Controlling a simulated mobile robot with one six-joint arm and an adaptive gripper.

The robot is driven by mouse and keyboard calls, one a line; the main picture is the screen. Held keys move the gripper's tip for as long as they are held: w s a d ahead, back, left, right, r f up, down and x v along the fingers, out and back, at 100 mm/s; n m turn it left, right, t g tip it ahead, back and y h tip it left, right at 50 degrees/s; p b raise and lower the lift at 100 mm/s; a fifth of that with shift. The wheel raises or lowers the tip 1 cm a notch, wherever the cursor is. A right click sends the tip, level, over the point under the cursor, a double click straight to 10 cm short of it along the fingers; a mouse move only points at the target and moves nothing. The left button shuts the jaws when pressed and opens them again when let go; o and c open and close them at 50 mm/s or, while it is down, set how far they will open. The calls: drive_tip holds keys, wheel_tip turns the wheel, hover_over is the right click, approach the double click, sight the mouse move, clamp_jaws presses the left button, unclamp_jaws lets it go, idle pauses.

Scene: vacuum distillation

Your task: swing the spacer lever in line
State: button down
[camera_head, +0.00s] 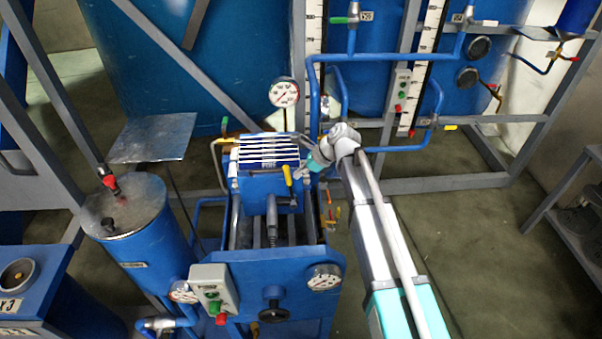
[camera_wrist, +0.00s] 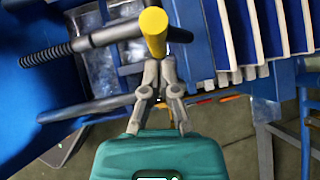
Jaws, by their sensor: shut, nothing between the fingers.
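A lever with a yellow handle (camera_head: 287,175), which looks like the spacer lever, stands on the blue press just in front of the white-edged plates. Its yellow end (camera_wrist: 153,32) shows large at the top middle of the wrist view, with a dark bar behind it. My gripper (camera_head: 299,171) comes in from the right, and its fingertips are close beside the yellow handle. In the wrist view the fingers (camera_wrist: 158,68) are together and empty, with their tips just below the yellow end. I cannot tell whether they touch it.
The plate stack (camera_head: 268,151) is just behind. A gauge (camera_head: 284,92) and blue pipes stand beyond. Open floor (camera_head: 480,270) lies to the right.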

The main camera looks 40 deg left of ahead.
drive_tip(key=shift+s+a, duration=0.85)
drive_tip(key=shift+r, duration=0.1)
drive_tip(key=w+d+f+p+v, duration=0.1)
drive_tip(key=p+v, duration=0.8)
drive_tip(key=v, duration=0.4)
drive_tip(key=shift+d+f, duration=0.15)
drive_tip(key=shift+d, duration=0.2)
drive_tip(key=shift+w, duration=0.1)
idle(0.4)
